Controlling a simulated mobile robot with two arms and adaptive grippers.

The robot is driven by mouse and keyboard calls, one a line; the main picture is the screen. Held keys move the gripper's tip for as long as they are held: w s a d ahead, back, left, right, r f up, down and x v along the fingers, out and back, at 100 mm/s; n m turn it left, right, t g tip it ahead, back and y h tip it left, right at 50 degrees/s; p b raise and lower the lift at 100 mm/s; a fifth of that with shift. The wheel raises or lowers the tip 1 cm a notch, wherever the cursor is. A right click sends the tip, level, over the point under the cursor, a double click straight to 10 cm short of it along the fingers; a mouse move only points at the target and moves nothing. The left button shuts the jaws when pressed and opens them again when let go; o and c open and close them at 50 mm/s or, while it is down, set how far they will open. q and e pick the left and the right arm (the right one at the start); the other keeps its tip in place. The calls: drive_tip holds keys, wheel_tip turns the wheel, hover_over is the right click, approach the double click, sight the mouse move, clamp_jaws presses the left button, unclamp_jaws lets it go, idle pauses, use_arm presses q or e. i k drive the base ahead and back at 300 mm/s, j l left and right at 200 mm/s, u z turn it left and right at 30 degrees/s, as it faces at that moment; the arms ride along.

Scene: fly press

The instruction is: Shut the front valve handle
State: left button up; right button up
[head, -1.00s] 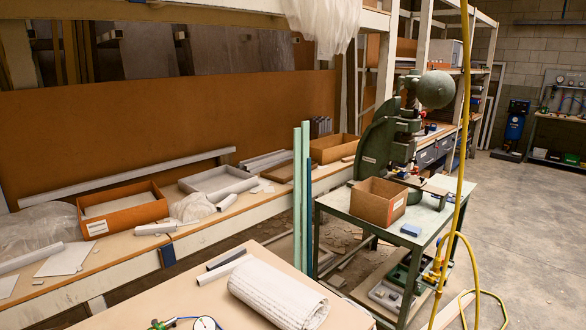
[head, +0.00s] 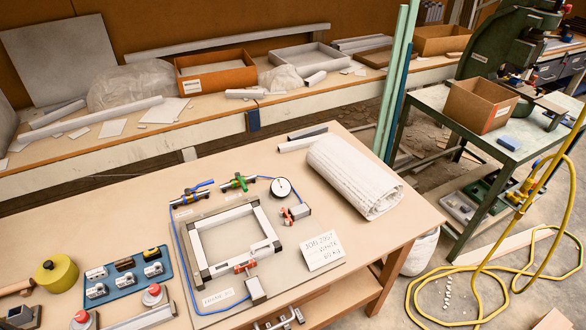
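Two small valves lie near the back of the board on the workbench. The left valve (head: 190,197) has a brass-and-green body with dark ends, and its blue lever slants up and to the right. I cannot tell which one is the front valve. A blue hose (head: 183,250) runs from the left valve down to the frame's lower edge. Another blue line runs from the right valve to a round gauge (head: 282,188). Neither of my grippers shows.
A metal frame (head: 201,253) with red-handled clamps sits on the board, beside a handwritten card (head: 322,250). A rolled white sheet (head: 352,178) lies at the bench's back right. A yellow hose (head: 462,322) loops on the floor.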

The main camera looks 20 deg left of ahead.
sight(187, 190)
drive_tip(key=u, duration=1.25)
